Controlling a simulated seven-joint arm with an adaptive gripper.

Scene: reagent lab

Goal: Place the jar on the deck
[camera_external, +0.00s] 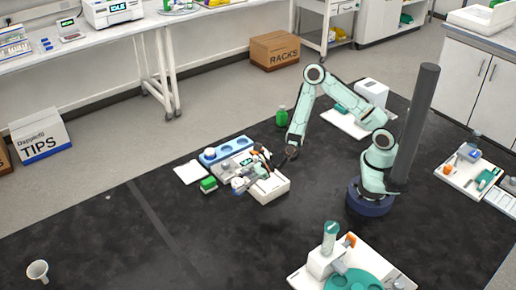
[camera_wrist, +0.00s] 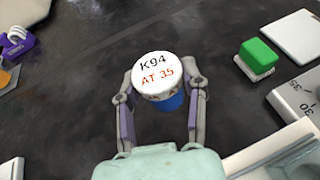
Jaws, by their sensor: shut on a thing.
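The jar (camera_wrist: 165,74) has a white lid reading "K94" and "AT 35" and a blue body below it. In the wrist view it sits between the two fingers of my gripper (camera_wrist: 163,88), which is shut on it. In the external view my gripper (camera_external: 241,184) is low at the left front of the white equipment group, and the jar is too small there to make out clearly. I cannot tell whether the jar touches the black surface below. Which part is the deck is unclear; a white unit with a numbered dial (camera_wrist: 296,94) stands at the right.
A green-topped block (camera_external: 208,184) stands just left of my gripper. A white flat pad (camera_external: 190,172) and a blue rack with round wells (camera_external: 226,149) lie behind. A white open box (camera_external: 270,189) is close on the right. The black surface at the front left is mostly clear.

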